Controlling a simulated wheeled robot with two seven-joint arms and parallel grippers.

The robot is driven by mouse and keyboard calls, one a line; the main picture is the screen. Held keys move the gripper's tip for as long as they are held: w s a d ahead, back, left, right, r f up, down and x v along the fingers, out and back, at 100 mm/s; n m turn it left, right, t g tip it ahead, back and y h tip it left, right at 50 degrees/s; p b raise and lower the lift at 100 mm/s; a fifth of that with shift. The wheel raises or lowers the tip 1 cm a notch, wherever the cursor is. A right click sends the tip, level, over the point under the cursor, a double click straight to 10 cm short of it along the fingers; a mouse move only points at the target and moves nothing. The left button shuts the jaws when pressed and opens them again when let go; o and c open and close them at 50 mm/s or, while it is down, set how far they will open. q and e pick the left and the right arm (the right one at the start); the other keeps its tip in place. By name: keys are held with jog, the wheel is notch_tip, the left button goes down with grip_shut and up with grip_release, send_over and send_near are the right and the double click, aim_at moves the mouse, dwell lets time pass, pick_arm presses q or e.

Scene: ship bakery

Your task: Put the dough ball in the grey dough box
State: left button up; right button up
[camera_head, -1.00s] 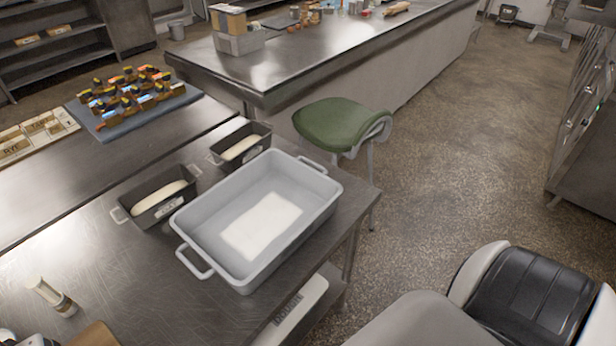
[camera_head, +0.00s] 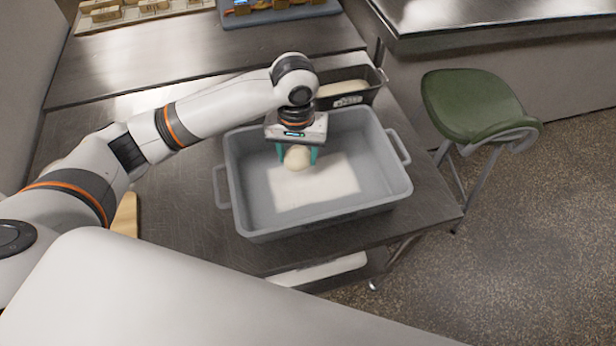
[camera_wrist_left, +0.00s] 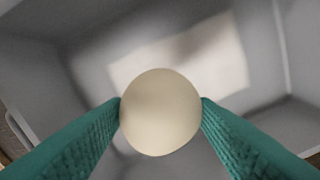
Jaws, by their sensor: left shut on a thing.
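The pale round dough ball (camera_head: 297,158) is held between the teal fingers of my left gripper (camera_head: 298,155), over the inside of the grey dough box (camera_head: 243,205). In the left wrist view the dough ball (camera_wrist_left: 160,112) sits between both fingertips, which touch its sides. The box floor, with a pale rectangle (camera_head: 325,186) on it, shows beyond the ball. The ball appears above the floor; the exact gap is hard to tell. My right gripper is not in view.
A dark loaf tin (camera_head: 350,99) with pale dough stands behind the box. A green stool (camera_head: 475,105) is at the right of the steel table (camera_head: 180,225). A blue tray (camera_head: 285,14) with small goods lies at the back.

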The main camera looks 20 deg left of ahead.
pick_arm(q)
send_over(301, 184)
notch_tip(301, 184, down, 5)
jog(key=shift+w+r, duration=0.1)
jog(key=shift+r, duration=0.05)
jog(key=shift+f, duration=0.3)
jog(key=shift+f+p, duration=0.35)
jog(key=shift+f, duration=1.45)
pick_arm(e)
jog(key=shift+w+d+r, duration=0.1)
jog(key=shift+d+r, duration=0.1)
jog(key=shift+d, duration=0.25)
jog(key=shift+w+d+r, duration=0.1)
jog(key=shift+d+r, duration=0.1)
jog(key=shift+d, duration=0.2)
pick_arm(q)
jog(key=shift+f, duration=0.1)
jog(key=o, duration=1)
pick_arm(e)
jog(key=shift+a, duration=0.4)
